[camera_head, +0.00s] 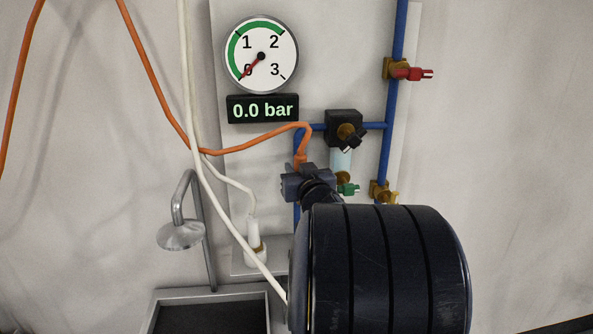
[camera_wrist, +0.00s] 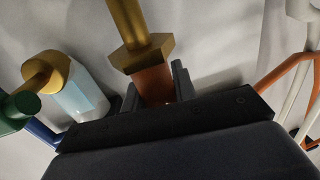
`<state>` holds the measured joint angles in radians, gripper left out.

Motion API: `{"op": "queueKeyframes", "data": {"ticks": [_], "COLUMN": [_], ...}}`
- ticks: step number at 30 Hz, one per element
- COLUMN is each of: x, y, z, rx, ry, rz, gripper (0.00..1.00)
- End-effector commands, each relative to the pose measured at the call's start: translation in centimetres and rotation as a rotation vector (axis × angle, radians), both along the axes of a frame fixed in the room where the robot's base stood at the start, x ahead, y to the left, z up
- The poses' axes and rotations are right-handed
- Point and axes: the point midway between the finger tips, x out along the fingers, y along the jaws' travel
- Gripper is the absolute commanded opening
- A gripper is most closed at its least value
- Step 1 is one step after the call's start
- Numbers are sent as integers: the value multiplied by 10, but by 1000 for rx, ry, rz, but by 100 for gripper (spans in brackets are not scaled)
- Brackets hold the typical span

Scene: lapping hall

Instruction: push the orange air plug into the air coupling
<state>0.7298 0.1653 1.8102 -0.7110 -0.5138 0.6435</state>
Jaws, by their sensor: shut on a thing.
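My gripper (camera_head: 308,183) is shut on the orange air plug (camera_head: 300,161), below the bend of its orange hose. In the wrist view the plug's orange body (camera_wrist: 154,84) shows between the two dark fingers. A brass fitting with a hex collar (camera_wrist: 142,53), which looks like the air coupling, is in line with the plug. The collar appears to meet the orange body; I cannot tell whether or how deep the plug is seated. In the head view my gripper and wrist hide this joint.
The round gauge (camera_head: 261,55) points to 0, and the display (camera_head: 262,108) reads 0.0 bar. A black regulator (camera_head: 343,128) with a pale bowl (camera_head: 341,160) and green valve (camera_head: 349,190) is close on the right. A white cable (camera_head: 215,190) hangs left, near a metal spout (camera_head: 181,235).

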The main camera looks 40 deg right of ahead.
Motion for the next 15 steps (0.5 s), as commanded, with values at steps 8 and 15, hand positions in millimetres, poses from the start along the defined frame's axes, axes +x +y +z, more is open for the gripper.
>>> {"op": "queueKeyframes", "data": {"ticks": [8, 15], "x": [0, 0], "y": [0, 0], "z": [1, -6], "rx": [0, 1], "ry": [-1, 1], "rz": [0, 1], "gripper": [0, 0]}}
